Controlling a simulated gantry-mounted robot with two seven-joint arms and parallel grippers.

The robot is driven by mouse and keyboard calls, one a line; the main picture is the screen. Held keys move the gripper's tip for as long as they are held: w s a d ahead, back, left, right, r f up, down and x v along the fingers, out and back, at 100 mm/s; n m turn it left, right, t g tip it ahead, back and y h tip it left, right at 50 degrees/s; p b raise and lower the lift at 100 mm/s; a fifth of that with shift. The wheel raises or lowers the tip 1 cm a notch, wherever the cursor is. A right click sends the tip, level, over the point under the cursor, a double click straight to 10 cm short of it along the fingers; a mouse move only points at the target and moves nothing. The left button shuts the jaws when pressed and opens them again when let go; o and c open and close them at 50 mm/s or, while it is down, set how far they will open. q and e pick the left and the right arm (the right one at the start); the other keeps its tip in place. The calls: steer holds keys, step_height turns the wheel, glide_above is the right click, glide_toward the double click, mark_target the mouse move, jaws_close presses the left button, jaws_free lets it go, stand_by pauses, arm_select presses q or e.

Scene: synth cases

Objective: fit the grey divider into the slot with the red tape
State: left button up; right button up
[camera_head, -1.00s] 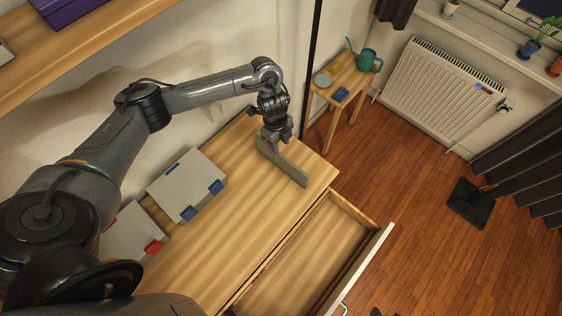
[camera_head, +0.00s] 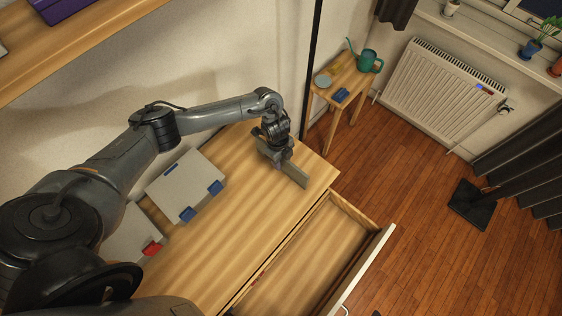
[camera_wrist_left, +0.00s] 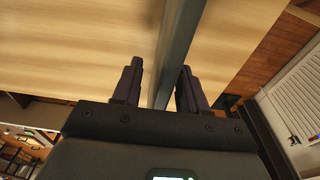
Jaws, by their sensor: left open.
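The grey divider (camera_head: 296,175) is a long flat strip standing on edge on the wooden desk top, near its far right end. My left gripper (camera_head: 280,160) is down over it and hides part of it. In the left wrist view the divider (camera_wrist_left: 178,45) runs between the two dark fingers of the open gripper (camera_wrist_left: 160,85), nearer the right finger. A small reddish mark (camera_head: 260,277) shows at the left edge of the open drawer (camera_head: 362,222). I cannot tell whether it is the tape, and no slot is clearly visible. My right gripper is out of view.
A grey case with blue corners (camera_head: 184,180) lies on the desk, with another grey piece with a red corner (camera_head: 152,248) beside it, partly behind my arm. The desk's middle is clear. The drawer's floor looks bare. A stool with a watering can (camera_head: 369,61) stands beyond.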

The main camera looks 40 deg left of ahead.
arm_select(q)
jaws_close()
steer(key=shift+r, duration=0.15)
stand_by(0.4)
